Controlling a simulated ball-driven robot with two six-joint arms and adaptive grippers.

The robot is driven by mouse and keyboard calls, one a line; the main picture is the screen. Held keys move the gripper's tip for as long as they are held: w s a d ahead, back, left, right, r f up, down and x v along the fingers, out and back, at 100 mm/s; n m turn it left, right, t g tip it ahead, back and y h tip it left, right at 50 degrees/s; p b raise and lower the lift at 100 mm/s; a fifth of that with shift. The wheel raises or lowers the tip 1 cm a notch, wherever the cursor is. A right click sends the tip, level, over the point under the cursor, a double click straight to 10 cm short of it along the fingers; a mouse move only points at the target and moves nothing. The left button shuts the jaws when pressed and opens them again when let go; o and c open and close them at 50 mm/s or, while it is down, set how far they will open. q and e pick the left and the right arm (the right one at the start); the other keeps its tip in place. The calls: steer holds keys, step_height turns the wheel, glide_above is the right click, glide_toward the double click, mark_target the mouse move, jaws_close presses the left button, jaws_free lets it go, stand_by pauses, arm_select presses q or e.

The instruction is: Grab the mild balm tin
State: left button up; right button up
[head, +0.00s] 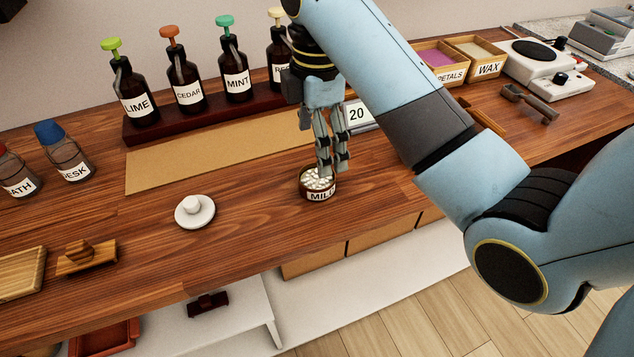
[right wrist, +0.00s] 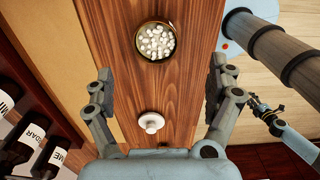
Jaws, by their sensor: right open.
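The mild balm tin (head: 318,190) is a small round tin with a dark side and a label of which "MIL" shows. It stands upright and uncovered on the wooden counter, with white pellets inside. My right gripper (head: 333,170) points down at the tin, its fingertips overlapping the tin's back rim in the head view; I cannot tell if they touch. In the right wrist view the gripper (right wrist: 160,78) is open and empty, with the tin (right wrist: 155,41) beyond the fingertips. A small arm end at the right of that view (right wrist: 264,112) looks like my left gripper, too small to read.
A white knobbed lid (head: 194,212) lies left of the tin. Behind stand pump bottles on a dark rack (head: 180,124), a tan mat (head: 190,160) and a "20" display (head: 357,114). A wooden stamp-like block (head: 86,258) sits at left. The counter's front edge is near.

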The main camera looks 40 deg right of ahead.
steer(key=b, duration=0.4)
glide_above(317, 187)
step_height(317, 187, down, 5)
steer(key=shift+s+a+r, duration=0.1)
steer(key=shift+s+r, duration=0.05)
steer(key=f, duration=0.4)
steer(key=shift+w+f, duration=0.2)
steer(key=shift+f, duration=0.2)
steer(key=c, duration=1.3)
